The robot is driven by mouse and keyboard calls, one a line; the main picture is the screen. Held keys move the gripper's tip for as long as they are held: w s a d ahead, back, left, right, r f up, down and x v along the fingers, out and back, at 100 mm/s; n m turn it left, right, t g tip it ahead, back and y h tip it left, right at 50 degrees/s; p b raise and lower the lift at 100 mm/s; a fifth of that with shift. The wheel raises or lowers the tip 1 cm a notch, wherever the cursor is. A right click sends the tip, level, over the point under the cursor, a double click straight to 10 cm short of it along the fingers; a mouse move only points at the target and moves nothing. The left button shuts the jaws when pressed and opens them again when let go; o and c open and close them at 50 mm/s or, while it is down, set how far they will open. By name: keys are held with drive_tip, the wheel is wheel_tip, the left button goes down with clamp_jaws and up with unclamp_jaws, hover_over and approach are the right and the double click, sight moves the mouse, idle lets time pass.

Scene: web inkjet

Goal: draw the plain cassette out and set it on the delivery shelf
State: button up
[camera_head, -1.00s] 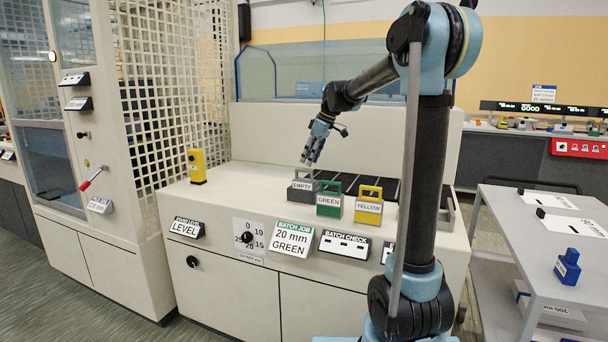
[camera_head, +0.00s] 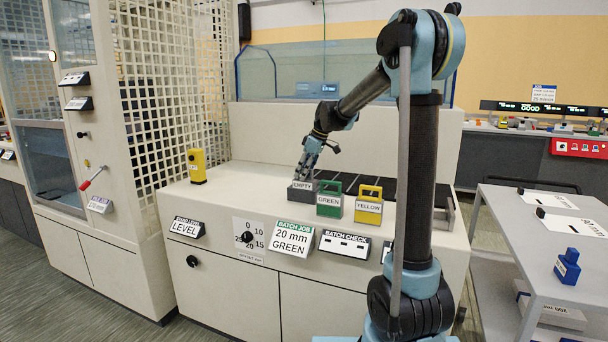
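No shelf marked as the delivery shelf can be made out.
A yellow block (camera_head: 196,166) stands left on the machine top. A BATCH JOB sign (camera_head: 293,238) reads 20 mm GREEN. A grey table (camera_head: 510,222) at the right holds a blue object (camera_head: 567,267) and white cards. A clear guard (camera_head: 345,75) rises behind the machine.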

drive_tip(key=shift+c, duration=1.2)
drive_tip(key=shift+r, duration=0.3)
clamp_jaws()
drive_tip(key=shift+r, duration=3.3)
